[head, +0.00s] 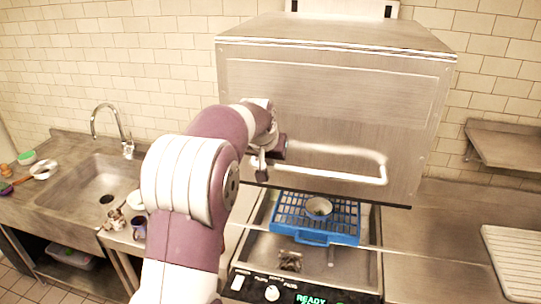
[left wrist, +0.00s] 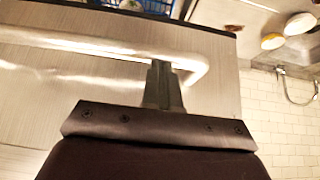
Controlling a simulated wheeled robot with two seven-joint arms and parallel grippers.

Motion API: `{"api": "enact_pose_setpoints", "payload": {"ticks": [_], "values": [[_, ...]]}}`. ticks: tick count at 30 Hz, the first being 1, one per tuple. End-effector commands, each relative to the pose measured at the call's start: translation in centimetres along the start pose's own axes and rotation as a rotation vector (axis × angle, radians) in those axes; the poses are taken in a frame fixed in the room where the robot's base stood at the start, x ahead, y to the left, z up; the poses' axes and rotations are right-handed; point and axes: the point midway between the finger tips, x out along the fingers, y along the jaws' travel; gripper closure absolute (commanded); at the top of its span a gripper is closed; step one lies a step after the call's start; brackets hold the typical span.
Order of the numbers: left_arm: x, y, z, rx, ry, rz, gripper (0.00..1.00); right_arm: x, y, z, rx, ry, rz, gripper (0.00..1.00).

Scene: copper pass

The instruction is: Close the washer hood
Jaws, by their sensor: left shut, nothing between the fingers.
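The washer hood (head: 335,95) is a large brushed-metal box, raised above the washer base (head: 375,270), with an open gap below its front edge. Its handle (head: 335,174) is a bent metal bar low on the front. My left gripper (head: 262,172) is shut and empty at the left end of the handle, in front of the hood. In the left wrist view its closed fingers (left wrist: 162,75) overlap the handle bar (left wrist: 90,42) near its bend; I cannot tell whether they touch. My forearm hides part of the hood's left side. My right gripper is out of view.
A blue rack (head: 288,226) with a small bowl (head: 318,207) sits in the washer under the hood. A lit panel (head: 310,299) reads READY. A sink (head: 85,185) with a faucet is left, cups (head: 138,226) beside it. A ribbed drainboard (head: 515,262) is right.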

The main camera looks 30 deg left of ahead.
Motion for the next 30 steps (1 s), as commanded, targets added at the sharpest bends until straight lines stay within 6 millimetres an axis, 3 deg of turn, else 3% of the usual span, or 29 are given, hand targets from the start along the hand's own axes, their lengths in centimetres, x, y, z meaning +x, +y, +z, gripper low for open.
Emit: {"api": "enact_pose_setpoints", "payload": {"ticks": [1,15,24,30], "values": [[2.9,0.0,2.2,0.0,-0.018,0.001,1.0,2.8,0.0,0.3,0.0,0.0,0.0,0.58],[16.8,0.1,11.7,-0.001,-0.015,0.001,1.0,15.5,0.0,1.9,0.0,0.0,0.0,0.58],[24.3,0.1,16.7,-0.001,-0.014,0.001,1.0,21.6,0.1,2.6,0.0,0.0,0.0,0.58],[27.4,0.0,18.7,0.0,-0.009,0.0,1.0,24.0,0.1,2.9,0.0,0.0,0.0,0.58]]}}
